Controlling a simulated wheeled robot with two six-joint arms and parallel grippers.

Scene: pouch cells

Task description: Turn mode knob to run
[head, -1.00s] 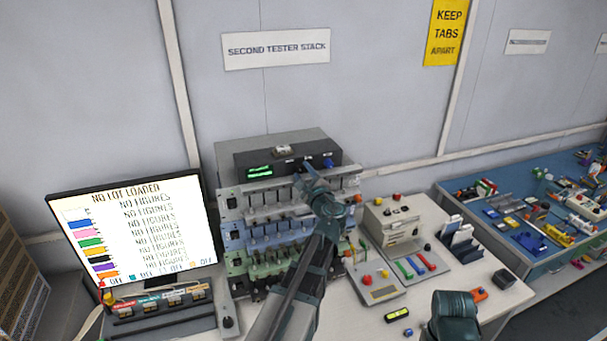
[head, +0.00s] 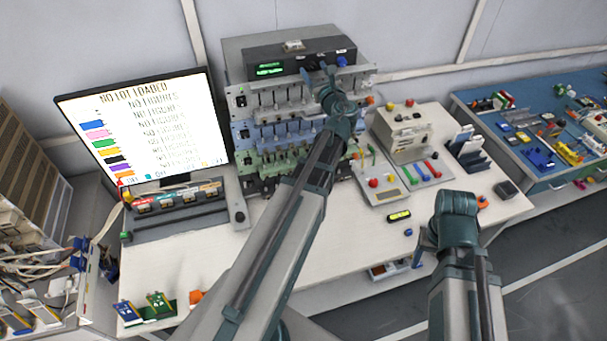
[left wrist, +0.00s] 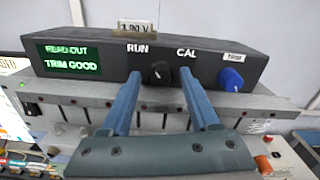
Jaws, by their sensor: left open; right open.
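The mode knob (left wrist: 159,73) is a small black knob on the front of the dark readout box (left wrist: 80,50), below and between the RUN and CAL labels. A faint pale mark shows on its face; I cannot tell exactly where it points. My left gripper (left wrist: 164,88) is open, with one blue finger on each side of the knob in the picture; no contact is visible. In the head view the left gripper (head: 319,72) is at the box front and hides the knob. My right gripper (head: 418,258) shows only as a small blue part beside my right arm, low over the bench front.
A blue knob (left wrist: 231,79) sits right of the mode knob. The box's green display (left wrist: 72,58) reads TRIM GOOD. The tester stack (head: 270,130) with rows of clips lies under it. A monitor (head: 145,125) stands left, and a beige unit (head: 403,135) right.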

